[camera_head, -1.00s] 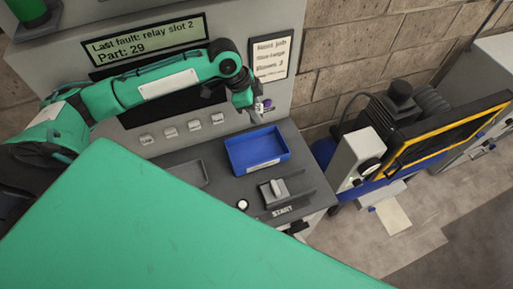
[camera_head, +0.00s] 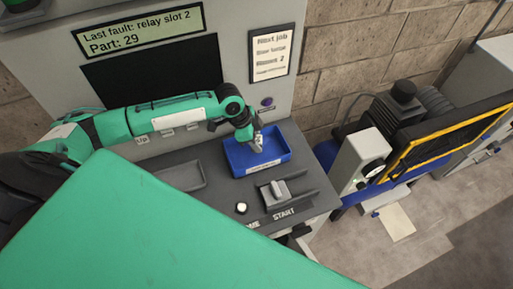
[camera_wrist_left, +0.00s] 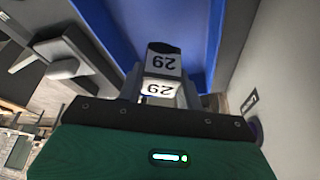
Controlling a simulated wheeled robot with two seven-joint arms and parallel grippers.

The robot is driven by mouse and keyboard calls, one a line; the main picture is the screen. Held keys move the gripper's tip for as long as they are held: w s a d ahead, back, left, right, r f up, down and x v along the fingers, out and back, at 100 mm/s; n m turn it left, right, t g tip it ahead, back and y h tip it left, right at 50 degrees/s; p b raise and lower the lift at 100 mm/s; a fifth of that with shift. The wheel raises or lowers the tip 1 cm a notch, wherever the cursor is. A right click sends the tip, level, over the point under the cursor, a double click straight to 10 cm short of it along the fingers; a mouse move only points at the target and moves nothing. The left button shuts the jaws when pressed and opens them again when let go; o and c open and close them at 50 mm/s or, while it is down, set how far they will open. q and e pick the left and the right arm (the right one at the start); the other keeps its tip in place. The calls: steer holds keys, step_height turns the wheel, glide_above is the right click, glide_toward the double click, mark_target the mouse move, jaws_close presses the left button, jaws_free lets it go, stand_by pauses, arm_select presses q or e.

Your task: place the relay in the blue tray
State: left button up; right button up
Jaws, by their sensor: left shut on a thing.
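The blue tray (camera_head: 239,161) sits on the grey console ledge below the dark screen and has a white label on its front wall. My left gripper (camera_head: 257,144) is over the tray, pointing down. In the left wrist view the left gripper (camera_wrist_left: 160,95) is shut on the relay (camera_wrist_left: 163,60), a small block with a dark end and white faces marked 29. The blue tray (camera_wrist_left: 120,22) fills the background behind the relay there. I cannot tell whether the relay touches the tray floor. My right gripper is not in view.
A shallow grey tray (camera_head: 184,175) lies left of the blue tray. A grey lever block (camera_head: 273,192) and a white button (camera_head: 241,208) stand in front. The wall panel (camera_head: 228,60) rises behind. A machine with a yellow-edged frame (camera_head: 448,137) stands to the right.

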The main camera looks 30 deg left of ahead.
arm_select(q)
step_height(320, 180, down, 4)
steer(key=b, duration=0.2)
steer(key=shift+r+b, duration=0.15)
steer(key=shift+b, duration=0.2)
steer(key=shift+r, duration=0.1)
steer(key=o, duration=0.8)
steer(key=shift+o, duration=1)
